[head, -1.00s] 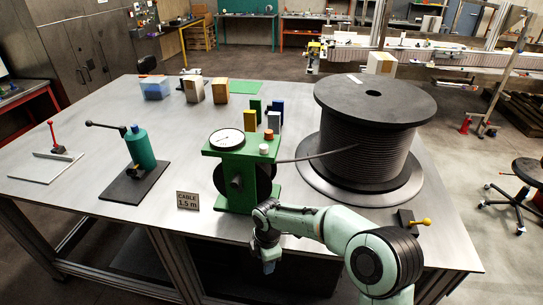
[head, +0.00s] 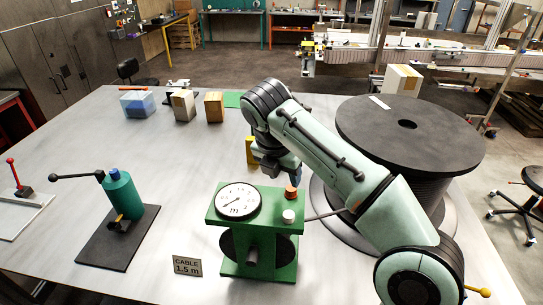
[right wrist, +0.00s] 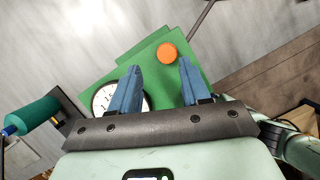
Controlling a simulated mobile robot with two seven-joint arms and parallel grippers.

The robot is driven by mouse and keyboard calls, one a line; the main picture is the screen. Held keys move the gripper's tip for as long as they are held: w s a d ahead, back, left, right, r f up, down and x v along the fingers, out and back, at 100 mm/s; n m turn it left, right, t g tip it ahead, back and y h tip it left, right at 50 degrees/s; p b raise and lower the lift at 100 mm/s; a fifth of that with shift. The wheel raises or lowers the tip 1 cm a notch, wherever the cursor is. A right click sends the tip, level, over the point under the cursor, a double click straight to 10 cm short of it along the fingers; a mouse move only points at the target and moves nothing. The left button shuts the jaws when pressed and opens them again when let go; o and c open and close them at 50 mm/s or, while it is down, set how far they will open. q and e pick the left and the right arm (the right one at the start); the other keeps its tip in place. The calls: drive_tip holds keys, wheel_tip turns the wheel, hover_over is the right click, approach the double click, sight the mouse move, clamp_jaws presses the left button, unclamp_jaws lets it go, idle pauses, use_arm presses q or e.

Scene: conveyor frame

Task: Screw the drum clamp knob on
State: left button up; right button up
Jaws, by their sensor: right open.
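The green meter stand (head: 255,238) has a white dial (head: 238,200) on top, an orange knob (head: 292,192) and a white knob (head: 288,216). I cannot tell which knob is the drum clamp knob. My right gripper (head: 285,172) is above the orange knob, empty, its fingers pointing down. In the right wrist view the blue fingers (right wrist: 161,66) are spread, and the orange knob (right wrist: 167,52) shows just beyond the gap between their tips. The white knob is not visible there. The black cable drum (head: 410,140) is partly hidden by my right arm. My left gripper is not in view.
A teal cylinder with a black lever (head: 120,195) stands on a dark plate at the left. A cable sign (head: 187,265) is in front of the stand. A blue bin (head: 138,103) and boxes (head: 183,105) are at the back. The table's middle left is clear.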

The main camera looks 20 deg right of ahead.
sight(290, 189)
drive_tip(key=shift+s+d+f, duration=0.2)
drive_tip(key=shift+s+f, duration=0.1)
drive_tip(key=shift+s, duration=0.15)
drive_tip(key=x, duration=0.4)
drive_tip(key=shift+f, duration=0.4)
drive_tip(key=shift+r, duration=0.3)
clamp_jaws()
drive_tip(key=m, duration=0.3)
drive_tip(key=shift+w+a+g+h, duration=0.15)
drive_tip(key=shift+w+g+h, duration=0.15)
drive_tip(key=shift+g, duration=0.1)
drive_tip(key=m+g, duration=0.1)
drive_tip(key=m, duration=0.2)
drive_tip(key=shift+w, duration=0.1)
drive_tip(key=m+g, duration=0.1)
drive_tip(key=m, duration=0.4)
drive_tip(key=shift+w+g, duration=0.15)
drive_tip(key=shift+g, duration=0.25)
drive_tip(key=m, duration=0.2)
drive_tip(key=shift+r+m+g, duration=0.1)
drive_tip(key=shift+m+g, duration=0.2)
